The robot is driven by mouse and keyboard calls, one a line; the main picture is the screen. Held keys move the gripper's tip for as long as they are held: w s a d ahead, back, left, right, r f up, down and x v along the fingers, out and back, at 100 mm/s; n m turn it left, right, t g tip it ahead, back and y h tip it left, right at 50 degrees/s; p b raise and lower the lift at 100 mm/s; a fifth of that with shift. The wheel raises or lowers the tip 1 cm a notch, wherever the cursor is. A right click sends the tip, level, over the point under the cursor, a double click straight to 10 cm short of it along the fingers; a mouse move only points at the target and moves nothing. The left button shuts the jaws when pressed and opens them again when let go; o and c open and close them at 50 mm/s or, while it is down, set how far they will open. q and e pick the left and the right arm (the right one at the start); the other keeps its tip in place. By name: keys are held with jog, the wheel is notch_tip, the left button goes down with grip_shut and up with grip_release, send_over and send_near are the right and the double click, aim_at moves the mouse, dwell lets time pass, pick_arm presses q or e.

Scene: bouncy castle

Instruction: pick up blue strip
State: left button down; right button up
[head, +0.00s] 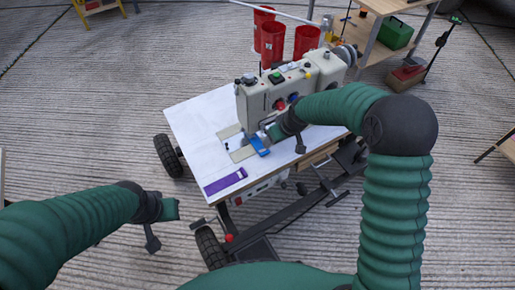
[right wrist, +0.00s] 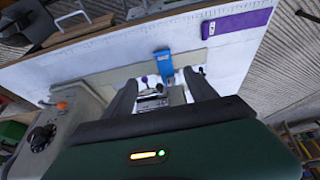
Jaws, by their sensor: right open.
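The blue strip (head: 261,146) lies on the white table top at the front of the sewing machine (head: 284,90), close to its needle area. In the right wrist view the blue strip (right wrist: 163,65) is just beyond the fingertips, roughly between their lines. My right gripper (head: 270,132) is beside the machine, close to the strip; in the right wrist view it (right wrist: 162,88) is open with nothing clearly held. Whether a finger touches the strip I cannot tell. My left gripper (head: 163,212) hangs left of the table, away from the strip; its jaw state is unclear.
A purple strip (head: 225,181) lies near the table's front edge, also seen in the right wrist view (right wrist: 237,24). The white table top (head: 195,125) is clear on the left. Red bins (head: 272,45) stand behind the machine. A shelf with a green box (head: 396,33) is at back right.

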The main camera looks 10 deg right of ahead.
jog(key=b, duration=0.3)
send_over(265, 152)
jog(key=s+d, duration=0.2)
jog(key=f, duration=0.9)
jog(key=shift+a+f, duration=0.2)
jog(key=b+x, duration=0.2)
jog(key=x, duration=0.1)
jog(key=b+x, duration=0.1)
jog(key=shift+s+a+f+b, duration=0.15)
jog(key=shift+a+f+b, duration=0.15)
jog(key=shift+f+b, duration=0.1)
jog(key=shift+a+f, duration=0.1)
jog(key=shift+f, duration=0.25)
jog(key=shift+r, duration=0.2)
jog(key=shift+c, duration=0.8)
jog(key=c, duration=1.3)
